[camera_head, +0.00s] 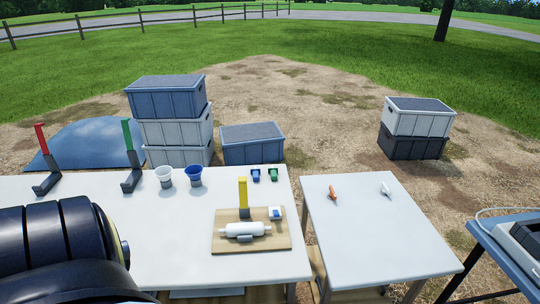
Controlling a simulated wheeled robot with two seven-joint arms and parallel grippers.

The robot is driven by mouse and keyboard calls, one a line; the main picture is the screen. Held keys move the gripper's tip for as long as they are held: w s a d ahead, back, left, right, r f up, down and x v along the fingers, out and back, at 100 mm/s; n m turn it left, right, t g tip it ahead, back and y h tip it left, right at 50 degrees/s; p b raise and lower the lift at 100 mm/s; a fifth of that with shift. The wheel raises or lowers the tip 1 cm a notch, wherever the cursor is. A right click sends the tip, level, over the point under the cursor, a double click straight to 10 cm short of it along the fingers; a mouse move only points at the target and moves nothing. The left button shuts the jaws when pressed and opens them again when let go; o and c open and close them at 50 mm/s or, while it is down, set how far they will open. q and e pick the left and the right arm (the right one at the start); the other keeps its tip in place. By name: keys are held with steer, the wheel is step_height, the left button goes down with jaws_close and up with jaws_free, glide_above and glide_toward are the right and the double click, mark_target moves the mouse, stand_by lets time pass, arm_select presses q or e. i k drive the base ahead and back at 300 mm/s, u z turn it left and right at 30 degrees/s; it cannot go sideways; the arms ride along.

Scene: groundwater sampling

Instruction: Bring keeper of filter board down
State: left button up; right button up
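The filter board (222,243) is a flat wooden board on the white table. A white cylindrical filter (245,230) lies across it in a grey holder. A yellow upright piece (242,190) on a dark base stands behind the filter on the board; it looks like the keeper and it is raised. A small white and blue piece (275,212) sits at the board's back right. A large dark part of my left arm fills the lower left. Neither gripper shows.
On the same table (165,260) stand a white cup (164,176), a blue cup (194,175), and red (40,140) and green (128,135) upright handles. Small blue and green clips (257,174) lie behind the board. A second table (370,240) holds two small items.

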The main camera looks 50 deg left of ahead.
mark_target(242, 184)
steer(key=i, duration=1)
steer(key=u, duration=2.35)
